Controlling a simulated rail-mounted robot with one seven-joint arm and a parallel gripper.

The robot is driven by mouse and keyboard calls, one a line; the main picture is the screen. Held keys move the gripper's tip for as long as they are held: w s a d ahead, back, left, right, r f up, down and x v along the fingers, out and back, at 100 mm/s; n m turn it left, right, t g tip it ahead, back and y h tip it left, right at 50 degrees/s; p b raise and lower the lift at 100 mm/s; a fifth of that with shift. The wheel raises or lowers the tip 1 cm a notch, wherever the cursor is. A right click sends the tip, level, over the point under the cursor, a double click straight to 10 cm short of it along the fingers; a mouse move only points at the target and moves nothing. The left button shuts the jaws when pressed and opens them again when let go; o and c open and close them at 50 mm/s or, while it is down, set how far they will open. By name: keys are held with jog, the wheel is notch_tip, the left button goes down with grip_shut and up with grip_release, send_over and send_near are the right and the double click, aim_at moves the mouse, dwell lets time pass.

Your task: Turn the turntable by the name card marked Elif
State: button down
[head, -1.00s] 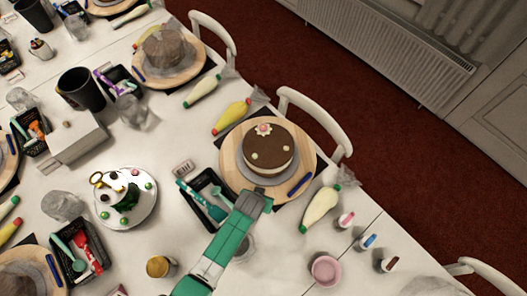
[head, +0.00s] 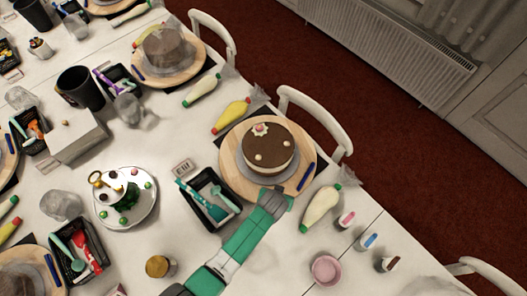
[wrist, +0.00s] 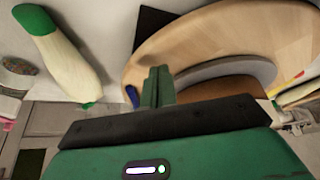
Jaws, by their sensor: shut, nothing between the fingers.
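The round wooden turntable (head: 232,172) carries a layered brown-and-cream cake (head: 268,150) on a grey disc. A blue bar (head: 306,179) lies on its right side near the rim. A small name card (head: 182,168) stands left of the turntable; its lettering is too small to read surely. My gripper (head: 276,196) is shut and empty at the turntable's near rim, left of and below the blue bar. In the wrist view the shut fingers (wrist: 156,84) overlap the wooden board (wrist: 200,35), beside the blue bar (wrist: 132,96). I cannot tell whether they touch the rim.
A black tray (head: 214,222) with teal tools lies left of my gripper. A cream piping bag (head: 320,208) with a green tip lies to its right. A pink cup (head: 326,269) and several small bottles stand nearer. Another turntable (head: 190,73) stands farther back.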

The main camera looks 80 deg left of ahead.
notch_tip(320, 180, up, 2)
jog(key=shift+r+p, duration=0.1)
jog(key=shift+p, duration=0.4)
jog(key=s+p, duration=0.1)
jog(key=s, duration=0.2)
jog(key=s+a+p, duration=0.1)
jog(key=s, duration=0.2)
jog(key=s+a+p, duration=0.1)
jog(key=s, duration=0.3)
jog(key=s+a+b, duration=0.1)
jog(key=a, duration=0.1)
jog(key=s+a+b, duration=0.1)
jog(key=s+a, duration=0.1)
jog(key=a, duration=0.1)
jog(key=s+a+b, duration=0.1)
jog(key=a, duration=0.2)
jog(key=shift+s+a+f, duration=0.1)
jog(key=shift+s+f, duration=0.2)
jog(key=shift+s, duration=0.1)
jog(key=shift+s+a+r, duration=0.1)
jog(key=shift+a+r, duration=0.05)
